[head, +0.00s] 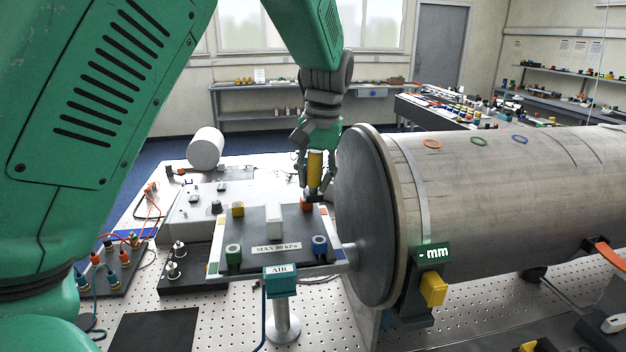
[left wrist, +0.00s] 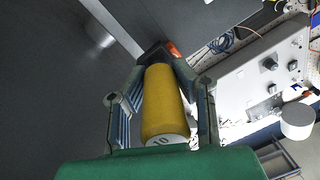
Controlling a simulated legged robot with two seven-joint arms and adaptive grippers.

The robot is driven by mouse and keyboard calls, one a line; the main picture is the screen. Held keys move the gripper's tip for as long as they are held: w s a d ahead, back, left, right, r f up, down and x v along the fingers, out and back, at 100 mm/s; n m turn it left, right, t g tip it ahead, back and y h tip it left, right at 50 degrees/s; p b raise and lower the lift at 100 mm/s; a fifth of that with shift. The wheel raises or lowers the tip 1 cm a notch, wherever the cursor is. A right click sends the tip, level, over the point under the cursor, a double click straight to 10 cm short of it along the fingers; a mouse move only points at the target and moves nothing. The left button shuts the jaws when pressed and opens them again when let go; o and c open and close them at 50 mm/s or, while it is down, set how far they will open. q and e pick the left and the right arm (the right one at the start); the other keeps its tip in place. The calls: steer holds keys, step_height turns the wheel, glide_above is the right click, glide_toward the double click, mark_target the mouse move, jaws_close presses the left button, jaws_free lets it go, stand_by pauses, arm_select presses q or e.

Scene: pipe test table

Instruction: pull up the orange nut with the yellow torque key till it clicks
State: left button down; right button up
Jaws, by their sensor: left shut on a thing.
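My left gripper (head: 314,190) is shut on the yellow torque key (head: 315,165) and holds it upright over the back right of the dark panel. The key also shows in the left wrist view (left wrist: 163,103), lying between both fingers, with a pale end marked 10 facing the camera. The orange nut (head: 307,206) is on the panel just below the key's dark lower end. In the left wrist view the orange nut (left wrist: 174,49) peeks out past the key's dark far end. I cannot tell whether the key is seated on it. My right gripper is not in view.
The panel (head: 285,228) also carries yellow (head: 237,210), green (head: 233,254) and blue (head: 319,245) fittings, a white block (head: 274,220) and a "MAX 80 kPa" label. A large metal cylinder (head: 480,200) stands close right of the gripper. An AIR post (head: 282,285) is in front.

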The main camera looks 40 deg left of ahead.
arm_select(q)
steer(key=shift+s+d+r+h, duration=0.1)
steer(key=shift+d+h, duration=0.05)
steer(key=shift+h, duration=0.15)
steer(key=shift+a+f, duration=0.2)
steer(key=shift+a, duration=0.3)
steer(key=shift+a+f, duration=0.15)
steer(key=shift+a, duration=0.35)
steer(key=shift+d+f, duration=0.15)
steer(key=shift+d, duration=0.65)
steer(key=shift+a, duration=1.25)
